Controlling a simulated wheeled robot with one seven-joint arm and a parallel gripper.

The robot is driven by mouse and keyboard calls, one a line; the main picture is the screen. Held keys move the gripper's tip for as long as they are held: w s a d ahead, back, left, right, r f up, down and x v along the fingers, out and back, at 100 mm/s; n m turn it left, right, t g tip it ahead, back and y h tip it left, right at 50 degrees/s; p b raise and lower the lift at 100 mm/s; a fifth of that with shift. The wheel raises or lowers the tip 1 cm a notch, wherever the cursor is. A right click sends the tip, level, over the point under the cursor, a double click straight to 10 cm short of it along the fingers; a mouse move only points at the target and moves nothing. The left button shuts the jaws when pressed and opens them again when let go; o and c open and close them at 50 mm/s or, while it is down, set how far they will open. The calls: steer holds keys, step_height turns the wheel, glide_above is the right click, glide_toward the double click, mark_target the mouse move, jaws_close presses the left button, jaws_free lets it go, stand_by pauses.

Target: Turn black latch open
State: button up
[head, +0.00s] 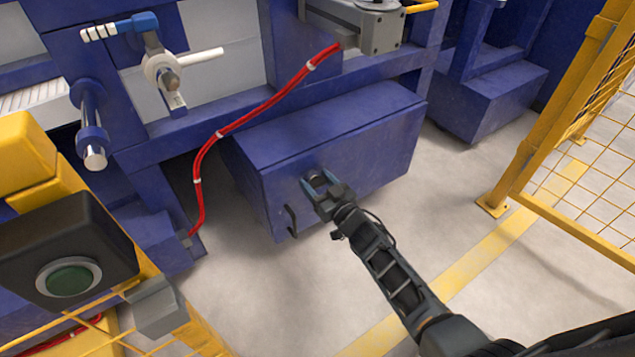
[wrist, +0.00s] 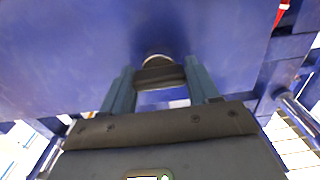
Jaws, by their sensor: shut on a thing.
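The black latch (head: 318,177) is a small dark knob on the front face of the blue box (head: 375,165). In the wrist view the latch (wrist: 160,76) sits between my two fingers, with a pale round base behind it. My gripper (head: 320,186) is at the box face, its bluish fingers on either side of the latch, shut on it. In the wrist view my gripper (wrist: 160,84) covers the lower part of the picture. The fingers partly hide the latch in the head view.
A black handle (head: 291,221) sticks out of the box's lower left. A red cable (head: 240,122) runs above and left of the box. A yellow mesh fence (head: 560,110) stands at right. A green button box (head: 68,262) is at near left. Floor before the box is clear.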

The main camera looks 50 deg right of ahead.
steer(key=shift+r, duration=0.1)
steer(key=m+p, duration=0.2)
steer(key=p, duration=0.1)
steer(key=shift+r+m, duration=0.1)
steer(key=shift+m, duration=0.3)
steer(key=m+p, duration=0.3)
steer(key=m, duration=0.2)
steer(key=shift+d, duration=0.2)
steer(key=m, duration=0.1)
steer(key=m+p, duration=0.1)
steer(key=m, duration=0.3)
steer(key=shift+s+f, duration=0.1)
steer(key=shift+f, duration=0.2)
steer(key=m, duration=0.2)
steer(key=m+p, duration=0.1)
steer(key=m, duration=0.2)
steer(key=shift+d+f, duration=0.1)
steer(key=shift+f, duration=0.1)
steer(key=o, duration=1)
steer(key=shift+c, duration=0.2)
